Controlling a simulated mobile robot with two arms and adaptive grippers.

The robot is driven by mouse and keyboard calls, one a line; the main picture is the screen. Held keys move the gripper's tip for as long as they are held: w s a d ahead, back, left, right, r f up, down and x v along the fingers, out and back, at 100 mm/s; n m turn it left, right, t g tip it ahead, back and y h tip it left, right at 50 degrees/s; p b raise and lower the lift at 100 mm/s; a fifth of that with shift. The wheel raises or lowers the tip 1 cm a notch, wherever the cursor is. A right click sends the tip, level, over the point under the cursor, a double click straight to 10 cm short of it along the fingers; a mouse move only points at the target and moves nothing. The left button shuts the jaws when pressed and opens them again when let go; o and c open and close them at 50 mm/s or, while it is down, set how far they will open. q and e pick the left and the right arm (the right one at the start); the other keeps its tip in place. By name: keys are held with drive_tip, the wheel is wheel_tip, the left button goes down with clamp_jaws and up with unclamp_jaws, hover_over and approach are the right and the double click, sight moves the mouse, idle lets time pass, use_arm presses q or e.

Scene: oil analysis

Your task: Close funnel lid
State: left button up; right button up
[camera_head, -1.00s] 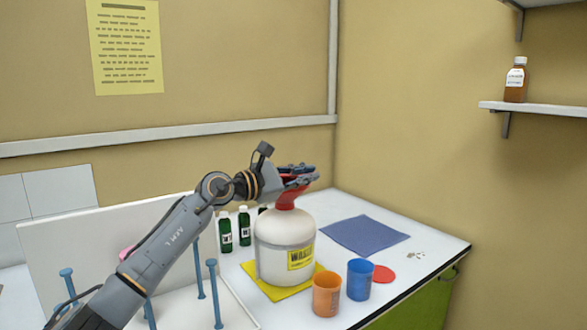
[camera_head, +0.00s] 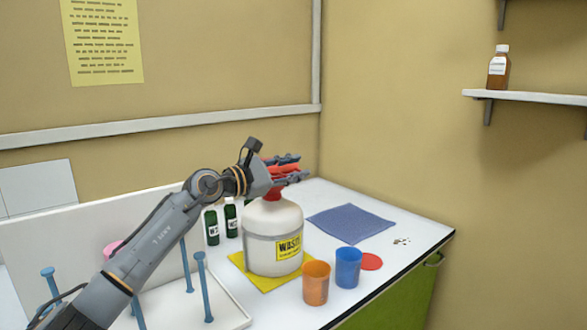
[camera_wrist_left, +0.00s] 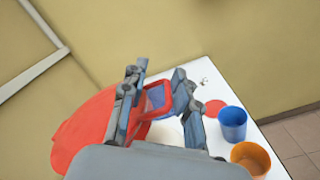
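The white waste container (camera_head: 273,238) stands upright on the bench, with a red funnel neck (camera_head: 272,194) on top. My left gripper (camera_head: 287,171) is over the container, at the red funnel top and lid (camera_head: 284,169). In the left wrist view, the fingers of the left gripper (camera_wrist_left: 160,85) are spread apart. A red frame-like part (camera_wrist_left: 156,98) shows between them, close to the left finger. A large red disc (camera_wrist_left: 85,125) lies beyond that finger; I cannot tell whether it is lid or funnel. Contact with the red part is unclear. My right gripper is not in view.
Orange (camera_head: 316,283) and blue (camera_head: 348,268) cups stand in front of the container, beside a red disc (camera_head: 371,262). Green bottles (camera_head: 231,217) stand at its left. A blue cloth (camera_head: 350,223) lies flat at the right. Blue pegs (camera_head: 201,285) rise at the left.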

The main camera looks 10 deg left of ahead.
use_arm(q)
drive_tip(key=shift+r, duration=0.1)
drive_tip(key=shift+r, duration=0.3)
wheel_tip(320, 180, up, 9)
drive_tip(key=shift+r, duration=0.2)
drive_tip(key=shift+r, duration=0.1)
